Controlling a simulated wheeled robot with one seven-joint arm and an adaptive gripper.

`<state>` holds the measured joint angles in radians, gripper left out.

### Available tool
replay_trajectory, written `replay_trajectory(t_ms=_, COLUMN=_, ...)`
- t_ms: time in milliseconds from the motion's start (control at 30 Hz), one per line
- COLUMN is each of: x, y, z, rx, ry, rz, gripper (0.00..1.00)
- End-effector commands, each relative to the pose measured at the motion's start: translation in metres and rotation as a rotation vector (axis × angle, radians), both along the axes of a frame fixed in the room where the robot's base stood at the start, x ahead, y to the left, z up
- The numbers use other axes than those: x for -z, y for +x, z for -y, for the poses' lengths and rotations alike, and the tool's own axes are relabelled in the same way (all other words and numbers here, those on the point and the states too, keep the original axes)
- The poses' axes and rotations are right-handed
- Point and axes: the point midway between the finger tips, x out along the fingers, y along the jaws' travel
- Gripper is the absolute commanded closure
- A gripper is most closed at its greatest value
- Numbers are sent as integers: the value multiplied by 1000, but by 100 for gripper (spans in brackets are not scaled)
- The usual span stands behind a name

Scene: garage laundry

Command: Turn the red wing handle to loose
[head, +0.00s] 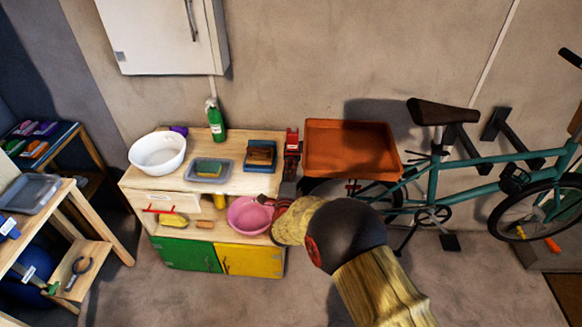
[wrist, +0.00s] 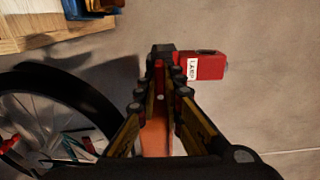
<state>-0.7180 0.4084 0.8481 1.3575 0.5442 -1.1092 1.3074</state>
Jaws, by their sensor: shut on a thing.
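In the wrist view, my gripper (wrist: 160,88) has its two fingers closed in around a narrow red piece, which I take to be the red wing handle (wrist: 159,70). A dark block (wrist: 162,50) sits just beyond the fingertips. In the head view, my arm reaches in from the lower right and covers most of my gripper.
In the head view, a wooden bench (head: 240,182) holds a white bowl (head: 158,153) and trays. A pink basin (head: 247,217) is on its lower shelf. An orange tub (head: 350,143) and a teal bicycle (head: 478,190) stand to the right. A wheel (wrist: 62,75) is left in the wrist view.

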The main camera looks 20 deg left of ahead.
Motion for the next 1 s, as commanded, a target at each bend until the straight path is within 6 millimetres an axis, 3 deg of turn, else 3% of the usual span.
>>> replay_trajectory(t_ms=467, x=2, y=0, z=0, rx=0, ry=-86, rz=19, gripper=100)
replay_trajectory(t_ms=1000, x=3, y=0, z=0, rx=-1, ry=-541, rz=128, gripper=100)
